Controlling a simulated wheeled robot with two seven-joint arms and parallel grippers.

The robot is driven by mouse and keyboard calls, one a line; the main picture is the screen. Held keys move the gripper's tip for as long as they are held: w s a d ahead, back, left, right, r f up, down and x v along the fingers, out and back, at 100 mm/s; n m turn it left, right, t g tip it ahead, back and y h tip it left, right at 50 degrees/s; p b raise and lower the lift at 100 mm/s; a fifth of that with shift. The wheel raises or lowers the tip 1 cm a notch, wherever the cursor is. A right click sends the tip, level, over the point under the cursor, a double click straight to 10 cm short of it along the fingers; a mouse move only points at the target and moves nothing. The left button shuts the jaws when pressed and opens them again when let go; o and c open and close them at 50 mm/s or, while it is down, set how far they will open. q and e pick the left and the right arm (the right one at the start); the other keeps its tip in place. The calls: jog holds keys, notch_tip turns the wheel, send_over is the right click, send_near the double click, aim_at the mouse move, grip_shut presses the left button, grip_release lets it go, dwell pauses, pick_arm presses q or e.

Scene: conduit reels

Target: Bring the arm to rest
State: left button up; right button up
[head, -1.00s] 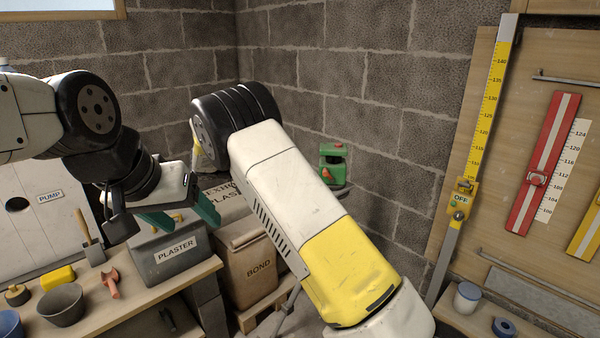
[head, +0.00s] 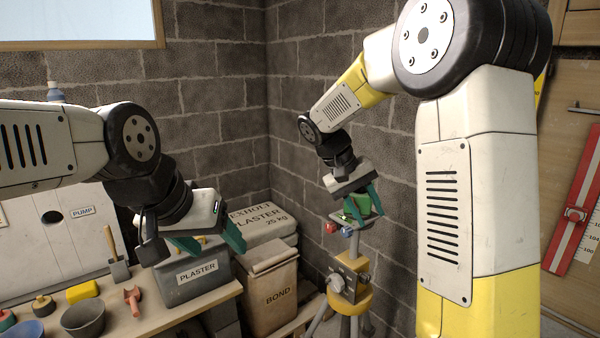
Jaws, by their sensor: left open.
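My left gripper (head: 209,243) hangs over the workbench at the left, in front of the grey box marked PLASTER. Its two teal fingers are apart with nothing between them. My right arm reaches from the right foreground to the far corner. My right gripper (head: 364,208) points down there, its teal fingers on either side of a green device (head: 359,205) in the picture. The device is at the top of a tripod (head: 350,285) with a yellow collar. I cannot tell whether the fingers touch the device.
The PLASTER box (head: 185,291), a grey bowl (head: 83,318), a yellow block (head: 82,291) and a trowel (head: 118,266) are on the workbench. A BOND bin (head: 272,290) and a plaster sack (head: 262,228) stand in the corner.

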jog(key=s+a+r+t+y, duration=0.1)
jog(key=s+y, duration=0.3)
jog(key=s, duration=0.6)
jog(key=s+a+r+t+y, duration=0.1)
jog(key=s+r+t+y, duration=0.3)
jog(key=s, duration=0.6)
jog(key=shift+m+t, duration=0.3)
